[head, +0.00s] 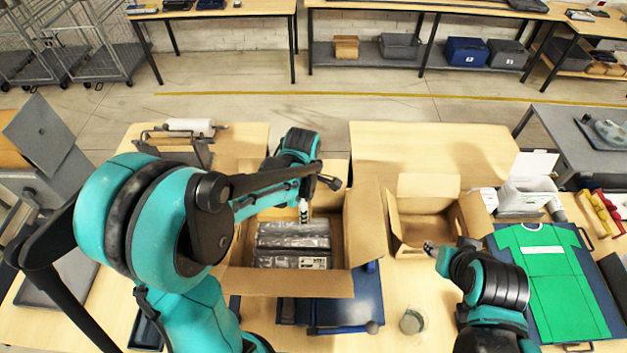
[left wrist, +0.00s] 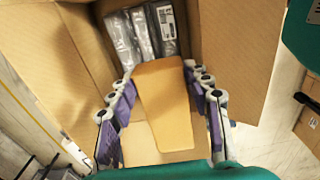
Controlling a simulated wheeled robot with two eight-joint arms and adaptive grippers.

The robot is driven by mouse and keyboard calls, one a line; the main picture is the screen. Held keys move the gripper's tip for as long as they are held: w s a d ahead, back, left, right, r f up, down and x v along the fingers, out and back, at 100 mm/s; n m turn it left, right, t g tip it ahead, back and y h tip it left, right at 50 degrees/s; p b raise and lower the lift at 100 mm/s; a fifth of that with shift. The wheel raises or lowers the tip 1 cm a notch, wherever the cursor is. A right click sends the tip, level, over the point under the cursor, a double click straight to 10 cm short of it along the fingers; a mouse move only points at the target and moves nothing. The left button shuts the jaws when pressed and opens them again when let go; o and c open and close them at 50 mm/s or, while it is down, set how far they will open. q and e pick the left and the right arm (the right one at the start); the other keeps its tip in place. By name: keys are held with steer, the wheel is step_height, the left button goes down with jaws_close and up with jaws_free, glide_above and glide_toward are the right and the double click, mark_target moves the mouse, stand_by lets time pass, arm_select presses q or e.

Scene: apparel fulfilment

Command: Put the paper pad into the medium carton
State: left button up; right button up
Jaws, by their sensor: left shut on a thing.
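My left gripper (left wrist: 163,92) is shut on the paper pad (left wrist: 165,100), a tan-brown slab between its fingers in the left wrist view. In the head view this gripper (head: 304,212) is over the back part of the larger open carton (head: 345,262), and I cannot pick out the pad there. This carton also shows in the left wrist view (left wrist: 85,55). Several grey plastic-wrapped packs (head: 292,242) lie inside it. My right gripper (head: 432,248) is by the front of a smaller open carton (head: 440,192); its finger opening is too small to judge.
A green shirt (head: 553,280) lies flat at the right. A white box (head: 527,194) stands behind it. A small round cup (head: 411,321) stands on the front table. The larger carton's flaps stick out around it. The back right tabletop (head: 430,150) is clear.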

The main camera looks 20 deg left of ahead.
arm_select(q)
steer(key=shift+w, duration=0.15)
steer(key=shift+w+f, duration=0.1)
steer(key=shift+f, duration=0.2)
step_height(320, 180, down, 18)
steer(key=b, duration=1.5)
steer(key=shift+r, duration=0.15)
steer(key=o, duration=0.8)
